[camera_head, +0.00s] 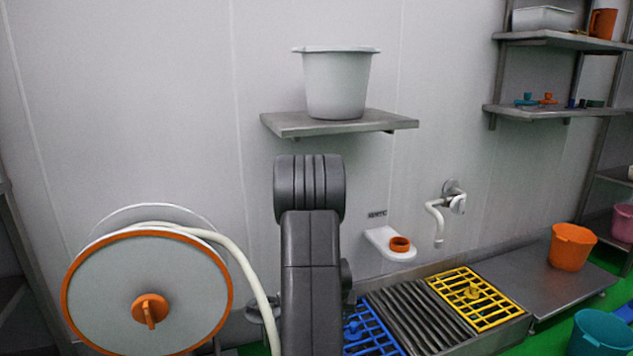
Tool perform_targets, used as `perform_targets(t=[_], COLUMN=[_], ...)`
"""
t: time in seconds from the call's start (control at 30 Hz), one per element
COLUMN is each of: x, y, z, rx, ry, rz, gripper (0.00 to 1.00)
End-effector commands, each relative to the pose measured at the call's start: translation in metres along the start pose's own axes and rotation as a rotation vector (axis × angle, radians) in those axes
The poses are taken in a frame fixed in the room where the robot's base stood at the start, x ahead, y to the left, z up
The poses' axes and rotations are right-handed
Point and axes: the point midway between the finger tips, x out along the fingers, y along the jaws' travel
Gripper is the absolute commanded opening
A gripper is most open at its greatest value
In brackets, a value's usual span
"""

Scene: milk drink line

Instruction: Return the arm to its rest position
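My dark grey arm (310,255) rises upright from the bottom centre of the head view, in front of the wall. Its thick rounded joint (309,187) is at the top, just below the wall shelf in the picture. My gripper does not show in this view, so its state and anything in it are hidden.
A grey tub (337,85) stands on a small metal wall shelf (385,123). A hose reel (147,290) is at left. Blue and yellow grates (475,297), a wall tap (440,215) and an orange bucket (572,247) are at right. A teal bucket (600,334) stands at bottom right.

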Motion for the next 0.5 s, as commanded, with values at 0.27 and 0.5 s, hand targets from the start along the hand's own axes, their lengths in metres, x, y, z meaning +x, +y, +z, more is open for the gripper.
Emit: perform_targets(t=[0.27,0.5], x=[-0.038,-0.057], y=[-0.025,-0.037], z=[0.015,0.025], rx=[-0.043,-0.064], ry=[0.001,0.000], rz=[-0.018,-0.027], gripper=[0.51,0.51])
